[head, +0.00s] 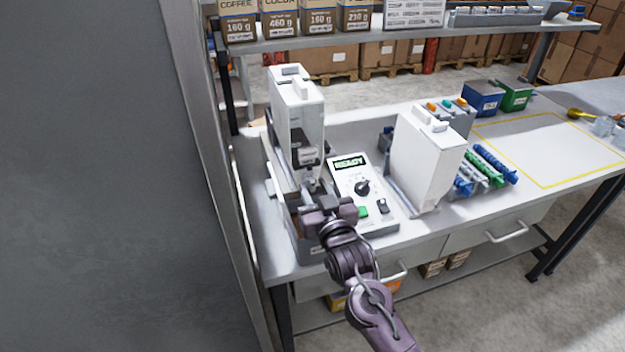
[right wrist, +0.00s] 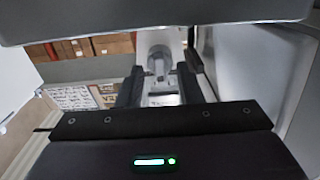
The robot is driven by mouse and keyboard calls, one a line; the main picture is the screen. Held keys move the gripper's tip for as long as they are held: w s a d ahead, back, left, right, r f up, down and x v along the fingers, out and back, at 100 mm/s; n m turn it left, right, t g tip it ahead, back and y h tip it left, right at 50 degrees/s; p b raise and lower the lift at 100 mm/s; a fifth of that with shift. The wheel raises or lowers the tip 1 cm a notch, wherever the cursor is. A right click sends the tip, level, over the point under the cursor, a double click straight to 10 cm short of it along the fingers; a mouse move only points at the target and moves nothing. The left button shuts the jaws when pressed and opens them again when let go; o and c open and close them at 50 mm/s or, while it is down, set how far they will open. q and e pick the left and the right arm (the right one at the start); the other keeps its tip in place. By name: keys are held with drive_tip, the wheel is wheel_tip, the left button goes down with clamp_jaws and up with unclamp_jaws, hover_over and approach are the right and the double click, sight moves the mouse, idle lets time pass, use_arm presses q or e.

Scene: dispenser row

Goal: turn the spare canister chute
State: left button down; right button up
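One white canister (head: 298,112) stands upright in the machine at the left of the table, with a dark-and-grey chute part (head: 306,155) low on its front. A second white canister (head: 426,160) stands on the table right of the control box. I cannot tell from labels which is the spare. My right gripper (head: 311,188) is just in front of and below the left canister's chute. In the right wrist view its two black fingers (right wrist: 160,88) are apart, with a grey chute piece (right wrist: 158,62) showing between and beyond them. Contact cannot be told. My left gripper is out of view.
A control box (head: 362,190) reading READY stands between the canisters. A yellow-outlined area (head: 550,150) is clear. A shelf (head: 400,36) runs above the back; a grey wall is left.

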drive_tip(key=shift+w+a, duration=0.2)
drive_tip(key=shift+w, duration=0.45)
drive_tip(key=shift+w+a+f, duration=0.1)
drive_tip(key=shift+w+a, duration=0.05)
drive_tip(key=shift+w, duration=0.3)
drive_tip(key=shift+c, duration=0.2)
drive_tip(key=c, duration=0.6)
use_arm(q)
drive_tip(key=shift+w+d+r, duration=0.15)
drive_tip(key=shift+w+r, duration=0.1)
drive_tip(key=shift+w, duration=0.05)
